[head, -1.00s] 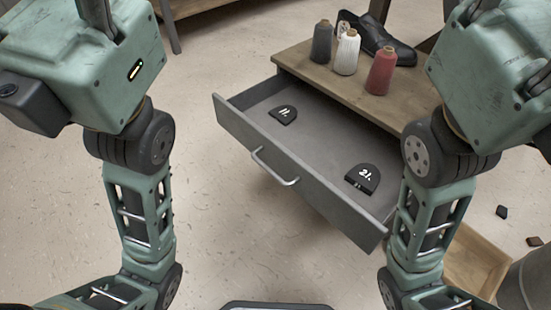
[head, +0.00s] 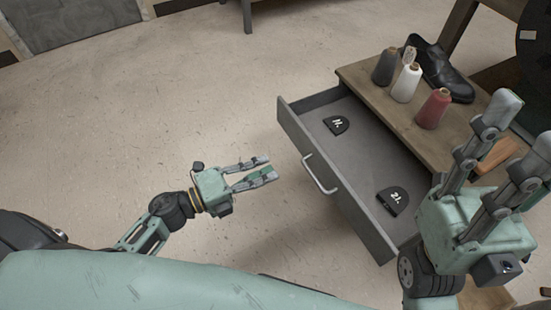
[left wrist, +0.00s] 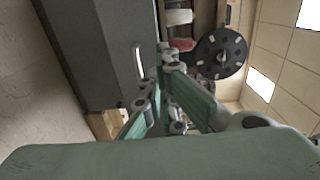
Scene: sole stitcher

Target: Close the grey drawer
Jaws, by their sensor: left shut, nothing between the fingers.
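The grey drawer (head: 345,205) is pulled well out of the wooden bench in the head view. A silver bar handle (head: 320,175) is on its front. Two black heel-shaped pieces lie inside, one towards the back left (head: 337,125) and one towards the front right (head: 392,201). My left gripper (head: 267,168) is shut and empty, left of the drawer front and apart from it. The left wrist view shows the drawer front (left wrist: 95,45) and handle (left wrist: 138,60) beyond the fingers. My right gripper (head: 524,125) is raised at the right, its fingers spread and empty.
The wooden bench top (head: 385,105) holds a dark spool (head: 385,67), a white spool (head: 406,82), a red spool (head: 433,108) and a black shoe (head: 440,70). Open floor (head: 200,110) lies left of the drawer.

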